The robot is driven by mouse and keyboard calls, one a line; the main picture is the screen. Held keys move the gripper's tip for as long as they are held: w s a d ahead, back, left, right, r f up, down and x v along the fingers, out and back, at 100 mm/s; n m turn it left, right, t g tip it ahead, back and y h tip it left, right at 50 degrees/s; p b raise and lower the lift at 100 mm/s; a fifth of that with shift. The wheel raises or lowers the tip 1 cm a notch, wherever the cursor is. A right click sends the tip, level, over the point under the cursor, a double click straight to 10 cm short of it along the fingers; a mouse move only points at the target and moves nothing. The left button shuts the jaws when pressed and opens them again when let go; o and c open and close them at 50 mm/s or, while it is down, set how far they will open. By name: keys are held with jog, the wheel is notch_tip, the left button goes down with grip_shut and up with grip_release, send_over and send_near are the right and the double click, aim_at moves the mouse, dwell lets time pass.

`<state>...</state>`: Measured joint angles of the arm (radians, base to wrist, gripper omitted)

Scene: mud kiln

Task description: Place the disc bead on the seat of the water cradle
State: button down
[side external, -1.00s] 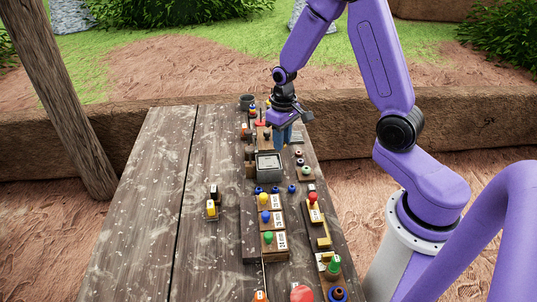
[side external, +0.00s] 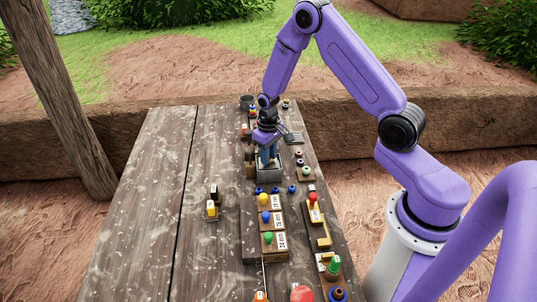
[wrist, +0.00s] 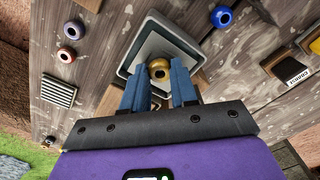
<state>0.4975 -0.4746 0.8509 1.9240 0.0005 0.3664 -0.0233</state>
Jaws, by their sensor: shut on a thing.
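A gold bead (wrist: 159,68) with a dark hole, which I take to be the disc bead, sits between the blue fingertips of my gripper (wrist: 159,75) in the wrist view. My gripper is shut on it. In the side view my gripper (side external: 268,163) points down over a grey square tray (side external: 271,180), and the bead is hidden there. The tray's pale rim (wrist: 185,36) shows behind the bead in the wrist view. I cannot tell whether the bead touches the tray. No part is clearly marked as the water cradle or its seat; the tray may be it.
Blue beads (side external: 275,190) lie just in front of the tray. A small board with beads (side external: 305,174) is to its right, and a ribbed plate (side external: 293,138) behind. Knobbed wooden blocks (side external: 270,225) stand nearer the camera. The table's left side (side external: 150,210) is mostly clear.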

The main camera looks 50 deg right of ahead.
jog(key=shift+f, duration=0.15)
jog(key=c, duration=0.9)
grip_release()
notch_tip(320, 180, up, 12)
jog(key=s+a+r+n, duration=0.3)
jog(key=s+a+r, duration=0.1)
jog(key=a, duration=0.3)
jog(key=s+a+r+n, duration=0.1)
jog(key=s+r+n, duration=0.1)
jog(key=s, duration=0.7)
jog(key=s+a+r+n, duration=0.2)
jog(key=s+n, duration=0.2)
jog(key=s, duration=0.5)
jog(key=s+a+r+n, duration=0.2)
jog(key=s+n, duration=0.1)
jog(key=s, duration=0.6)
jog(key=shift+s+a+r+n, duration=0.1)
jog(key=shift+a+n, duration=0.15)
jog(key=shift+n, duration=0.05)
